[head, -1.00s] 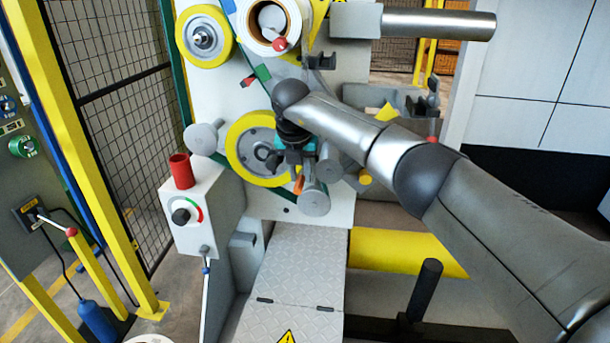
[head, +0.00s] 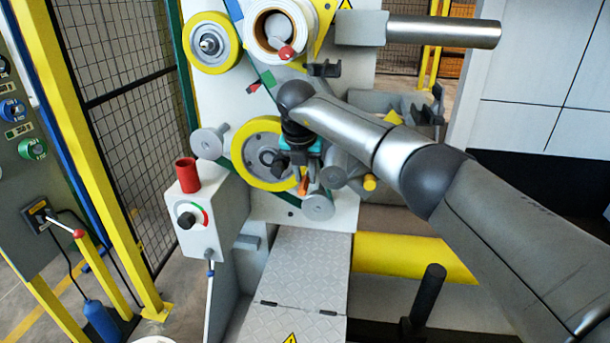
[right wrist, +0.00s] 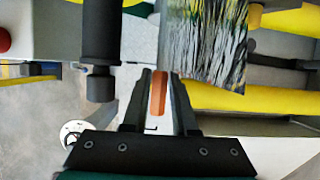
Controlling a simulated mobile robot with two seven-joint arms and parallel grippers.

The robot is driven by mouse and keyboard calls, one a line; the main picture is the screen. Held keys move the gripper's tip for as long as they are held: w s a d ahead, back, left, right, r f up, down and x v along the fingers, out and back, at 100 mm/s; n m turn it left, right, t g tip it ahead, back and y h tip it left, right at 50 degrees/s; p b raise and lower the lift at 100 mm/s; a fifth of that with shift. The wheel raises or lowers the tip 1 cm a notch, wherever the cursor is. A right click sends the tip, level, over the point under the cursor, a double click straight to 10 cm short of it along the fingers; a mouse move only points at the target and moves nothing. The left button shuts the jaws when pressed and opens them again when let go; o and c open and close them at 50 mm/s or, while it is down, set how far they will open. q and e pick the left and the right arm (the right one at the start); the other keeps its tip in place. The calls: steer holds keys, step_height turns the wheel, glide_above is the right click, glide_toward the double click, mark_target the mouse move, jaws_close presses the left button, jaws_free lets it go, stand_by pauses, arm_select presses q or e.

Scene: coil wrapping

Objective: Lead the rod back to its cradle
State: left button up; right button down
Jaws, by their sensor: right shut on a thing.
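My right gripper (head: 302,170) is in front of the machine, beside the lower yellow-rimmed wheel (head: 247,172). It is shut on a narrow orange-and-white piece (right wrist: 158,95), which shows between the fingers in the right wrist view. An orange bit (head: 304,185) also shows below the gripper in the head view. I cannot tell whether this piece is part of the rod. Two dark forked brackets, the left one (head: 324,68) and the right one (head: 437,98), stand above and right of the gripper and look like a cradle. No rod shows in them. My left gripper is out of view.
Grey rollers, one at left (head: 208,142) and one below (head: 318,207), surround the gripper. A control box (head: 205,225) with a red cup (head: 187,174) stands at left. A thick steel bar (head: 445,32) juts out above. In the wrist view a dark cylinder (right wrist: 101,35) is close.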

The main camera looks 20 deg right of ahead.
steer(key=shift+r+p, duration=1.55)
steer(key=shift+r, duration=0.85)
steer(key=s+d+r+p, duration=0.2)
steer(key=d+r+p, duration=0.2)
steer(key=r, duration=0.2)
steer(key=shift+a, duration=0.15)
steer(key=shift+p, duration=0.35)
